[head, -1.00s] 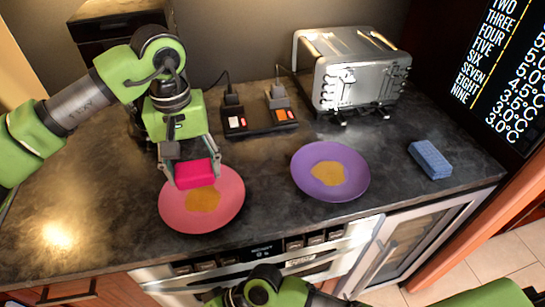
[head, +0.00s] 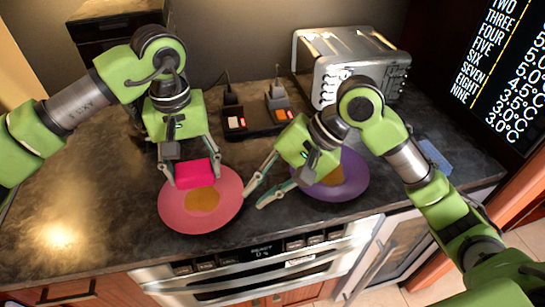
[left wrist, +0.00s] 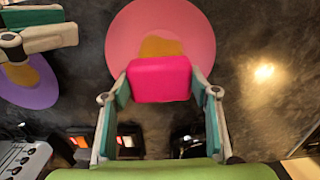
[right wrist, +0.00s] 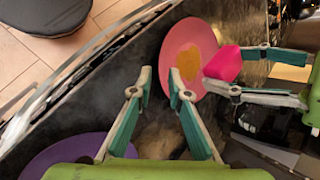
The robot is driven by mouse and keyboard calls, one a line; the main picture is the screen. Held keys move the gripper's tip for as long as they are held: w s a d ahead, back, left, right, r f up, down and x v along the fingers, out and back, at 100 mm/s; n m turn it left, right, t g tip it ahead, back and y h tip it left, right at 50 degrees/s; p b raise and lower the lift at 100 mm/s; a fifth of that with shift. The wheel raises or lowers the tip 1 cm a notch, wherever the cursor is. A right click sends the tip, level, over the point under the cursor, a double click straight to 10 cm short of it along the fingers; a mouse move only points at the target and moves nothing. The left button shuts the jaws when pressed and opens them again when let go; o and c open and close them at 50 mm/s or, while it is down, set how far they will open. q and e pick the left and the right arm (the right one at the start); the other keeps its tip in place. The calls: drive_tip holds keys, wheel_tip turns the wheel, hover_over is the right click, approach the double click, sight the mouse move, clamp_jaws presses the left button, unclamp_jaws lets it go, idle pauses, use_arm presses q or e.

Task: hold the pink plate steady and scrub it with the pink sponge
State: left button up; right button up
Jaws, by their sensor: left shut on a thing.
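The pink plate (head: 228,213) lies on the dark counter with an orange-brown stain (head: 202,200) in its middle. My left gripper (head: 192,172) is shut on the pink sponge (head: 195,173), over the plate's far part. In the left wrist view the sponge (left wrist: 159,79) sits between both fingers and covers part of the plate (left wrist: 196,35). My right gripper (head: 254,199) is open and empty, just right of the pink plate's rim and apart from it. In the right wrist view its spread fingers (right wrist: 158,82) point toward the plate (right wrist: 176,42).
A purple plate (head: 345,187) with a similar stain lies right of the pink plate, partly hidden by my right arm. A blue sponge (head: 433,153) lies further right. A metal toaster (head: 345,55) and a dark switch unit (head: 255,121) stand behind. The counter's left is clear.

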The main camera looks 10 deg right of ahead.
sight(239, 191)
drive_tip(key=w+d+r+n+t, duration=0.1)
drive_tip(key=w+d+r+n, duration=0.2)
drive_tip(key=w+n, duration=0.15)
drive_tip(key=shift+m+h, duration=0.35)
drive_tip(key=shift+h, duration=0.05)
drive_tip(key=x, duration=1.1)
drive_tip(key=shift+w+f, duration=0.1)
drive_tip(key=shift+f, duration=0.1)
clamp_jaws()
drive_tip(key=shift+o, duration=1.7)
unclamp_jaws()
clamp_jaws()
